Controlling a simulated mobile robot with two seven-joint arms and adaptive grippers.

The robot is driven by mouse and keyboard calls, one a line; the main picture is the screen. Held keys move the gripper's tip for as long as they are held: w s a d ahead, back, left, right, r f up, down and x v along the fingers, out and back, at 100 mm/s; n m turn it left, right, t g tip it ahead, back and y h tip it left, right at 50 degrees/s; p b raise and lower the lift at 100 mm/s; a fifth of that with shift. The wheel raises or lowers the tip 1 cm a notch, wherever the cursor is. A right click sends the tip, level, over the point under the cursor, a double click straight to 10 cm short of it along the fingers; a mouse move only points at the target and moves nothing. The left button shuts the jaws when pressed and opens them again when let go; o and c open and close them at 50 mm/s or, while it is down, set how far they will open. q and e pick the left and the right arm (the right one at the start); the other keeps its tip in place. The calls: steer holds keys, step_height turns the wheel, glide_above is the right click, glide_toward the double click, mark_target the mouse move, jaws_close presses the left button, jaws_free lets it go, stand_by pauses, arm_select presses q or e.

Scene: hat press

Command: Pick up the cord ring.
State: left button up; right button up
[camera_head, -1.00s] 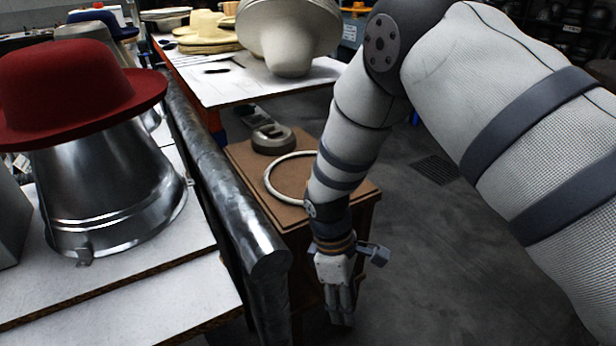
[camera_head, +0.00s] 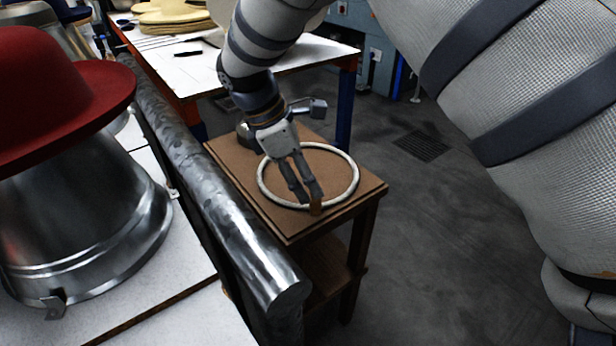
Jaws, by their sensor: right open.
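The cord ring (camera_head: 357,176) is a pale, round loop lying on a small brown wooden table (camera_head: 368,188). A small brown piece shows at its near side. My right gripper (camera_head: 307,197) comes down from above the ring, with its fingers pointing down and toward the ring's near side. Its fingertips are open and close to the near stretch of the ring, beside the brown piece. I cannot tell whether they touch the ring or the table. The hand hides part of the ring's far side. My left gripper is not in view.
A thick metal roller (camera_head: 205,185) runs along the table's left. Left of it, a red hat (camera_head: 60,95) sits on a metal cone (camera_head: 95,225). A white worktable (camera_head: 310,58) with hats stands behind. Open floor (camera_head: 440,230) lies to the right.

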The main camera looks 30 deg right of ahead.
steer(key=x, duration=0.5)
steer(key=shift+w+d, duration=0.25)
jaws_close()
